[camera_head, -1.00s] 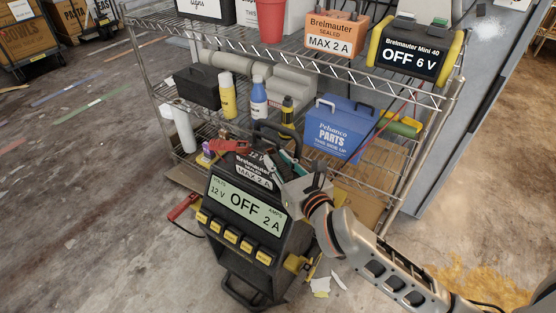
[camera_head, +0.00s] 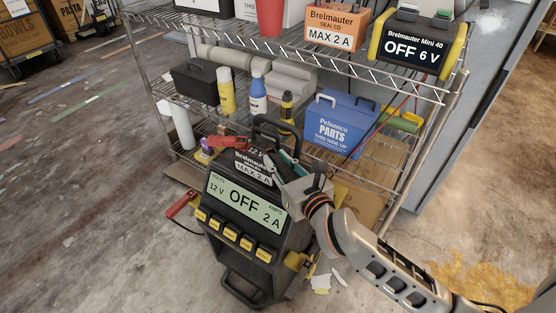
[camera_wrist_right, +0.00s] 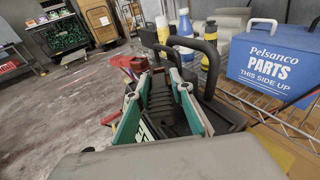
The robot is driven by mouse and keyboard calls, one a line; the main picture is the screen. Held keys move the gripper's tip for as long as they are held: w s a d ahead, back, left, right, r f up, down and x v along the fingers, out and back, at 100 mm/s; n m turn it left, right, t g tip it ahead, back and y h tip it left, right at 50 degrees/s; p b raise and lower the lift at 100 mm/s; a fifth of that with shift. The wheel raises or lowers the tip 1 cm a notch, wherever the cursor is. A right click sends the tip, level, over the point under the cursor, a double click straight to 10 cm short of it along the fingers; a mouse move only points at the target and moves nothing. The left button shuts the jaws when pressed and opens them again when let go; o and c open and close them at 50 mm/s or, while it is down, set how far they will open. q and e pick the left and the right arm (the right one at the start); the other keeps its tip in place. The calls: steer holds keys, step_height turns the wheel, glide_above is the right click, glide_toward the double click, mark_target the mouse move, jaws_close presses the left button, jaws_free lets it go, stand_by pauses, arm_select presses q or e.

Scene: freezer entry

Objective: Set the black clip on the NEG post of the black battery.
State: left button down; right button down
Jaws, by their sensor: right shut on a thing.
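The black battery (camera_head: 254,170), with a white "MAX 2 A" label, shows behind the charger's display; its top is partly hidden. My right gripper (camera_head: 280,164) is over the right side of the battery, and its teal fingers also show in the right wrist view (camera_wrist_right: 160,98). The fingers are shut on a black ribbed thing, which looks like the black clip (camera_wrist_right: 161,101). I cannot tell whether the clip touches a post; the NEG post and its marking cannot be made out. My left gripper is not in view.
The charger (camera_head: 243,205) reads "OFF", 12 V, 2 A. A red clip-like thing (camera_head: 181,205) is left of it; another red thing (camera_head: 229,141) shows behind the battery. A wire shelf (camera_head: 410,165) with a blue parts box (camera_head: 338,125) stands close behind. Floor at left is open.

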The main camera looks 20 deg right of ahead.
steer(key=shift+f, duration=0.35)
